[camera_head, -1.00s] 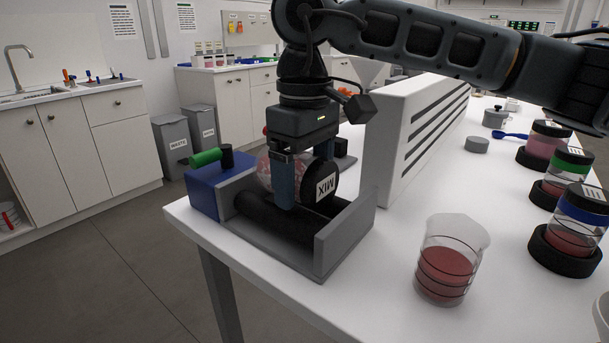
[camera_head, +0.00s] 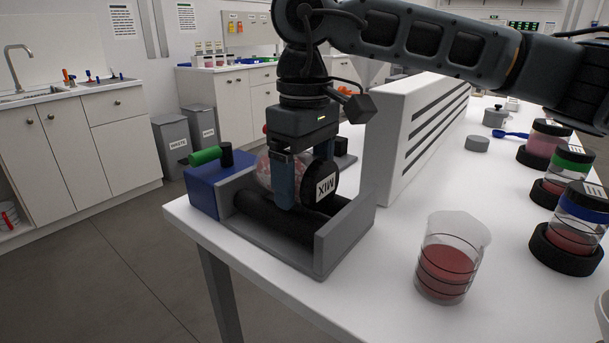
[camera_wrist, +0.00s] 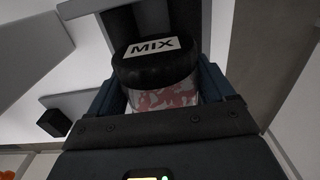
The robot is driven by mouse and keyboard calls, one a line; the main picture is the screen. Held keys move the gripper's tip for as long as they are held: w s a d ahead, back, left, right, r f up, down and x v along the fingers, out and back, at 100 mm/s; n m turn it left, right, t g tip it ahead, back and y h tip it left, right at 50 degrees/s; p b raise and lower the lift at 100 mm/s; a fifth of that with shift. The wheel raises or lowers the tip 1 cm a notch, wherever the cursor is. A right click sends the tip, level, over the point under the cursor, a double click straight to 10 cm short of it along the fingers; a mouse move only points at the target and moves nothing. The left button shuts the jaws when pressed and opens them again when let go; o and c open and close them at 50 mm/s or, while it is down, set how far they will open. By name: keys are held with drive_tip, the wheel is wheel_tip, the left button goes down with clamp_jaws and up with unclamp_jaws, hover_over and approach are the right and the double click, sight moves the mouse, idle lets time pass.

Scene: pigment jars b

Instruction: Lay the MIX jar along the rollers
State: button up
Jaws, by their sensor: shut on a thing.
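The MIX jar (camera_head: 325,187) has a black lid labelled MIX and a clear body with pink-red contents. It lies on its side over the roller unit, lid toward the right end plate. The jar also shows in the wrist view (camera_wrist: 157,62), between the fingers. My gripper (camera_head: 294,182) points down and is shut on the jar's body. The roller unit has black rollers (camera_head: 262,222), a blue end block (camera_head: 203,193) with a green handle, and a grey end plate (camera_head: 345,236). Whether the jar touches both rollers is hidden by my finger.
A beaker of red liquid (camera_head: 445,262) stands on the white table to the right. A white slotted box (camera_head: 405,140) stands close behind the unit. Several lidded jars in black rings, such as a blue-banded one (camera_head: 578,222), line the right side.

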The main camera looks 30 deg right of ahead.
drive_tip(key=shift+f+b, duration=0.4)
drive_tip(key=shift+b, duration=0.05)
idle(0.6)
idle(0.4)
drive_tip(key=o, duration=1)
drive_tip(key=shift+r+p, duration=0.4)
drive_tip(key=shift+r, duration=3.6)
